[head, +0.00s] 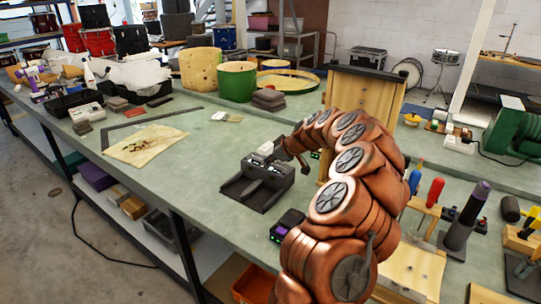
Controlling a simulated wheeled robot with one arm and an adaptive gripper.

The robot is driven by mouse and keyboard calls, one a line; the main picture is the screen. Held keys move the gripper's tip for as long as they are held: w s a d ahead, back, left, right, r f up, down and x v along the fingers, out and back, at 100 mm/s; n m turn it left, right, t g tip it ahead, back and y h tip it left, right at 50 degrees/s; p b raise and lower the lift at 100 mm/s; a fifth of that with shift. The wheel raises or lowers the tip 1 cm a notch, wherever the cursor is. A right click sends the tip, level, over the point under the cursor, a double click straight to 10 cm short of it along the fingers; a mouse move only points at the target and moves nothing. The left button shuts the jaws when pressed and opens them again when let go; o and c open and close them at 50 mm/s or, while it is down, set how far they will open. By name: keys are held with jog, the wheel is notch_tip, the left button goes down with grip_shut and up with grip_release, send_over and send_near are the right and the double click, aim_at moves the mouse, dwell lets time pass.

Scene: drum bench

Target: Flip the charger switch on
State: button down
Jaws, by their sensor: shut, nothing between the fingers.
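A dark grey boxy device (274,174), which looks like the charger, sits on the green-grey bench at the middle of the head view. It has a flat base reaching toward the front left and a small pale part (265,148) at its top. My copper-coloured arm comes in from the lower right and bends over to it. My gripper (287,158) is shut and empty, close by the back right of the device. I cannot tell whether it touches. The switch is too small or hidden to make out, and so is its position.
A small black box with a lit display (287,226) lies in front. A wooden panel (362,92) stands behind my arm. Screwdrivers in a rack (433,196) are at the right. A tan cloth (146,144) lies left, with clear bench between it and the device.

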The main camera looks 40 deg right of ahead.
jog(key=shift+f, duration=0.1)
jog(key=shift+d+f+b, duration=0.15)
jog(key=shift+f+b, duration=0.25)
jog(key=shift+b, duration=0.65)
jog(key=shift+d+f+m+y+b, duration=0.1)
jog(key=shift+m+y+b, duration=0.25)
jog(key=shift+b, duration=0.25)
jog(key=shift+r, duration=0.2)
jog(key=shift+a, duration=0.2)
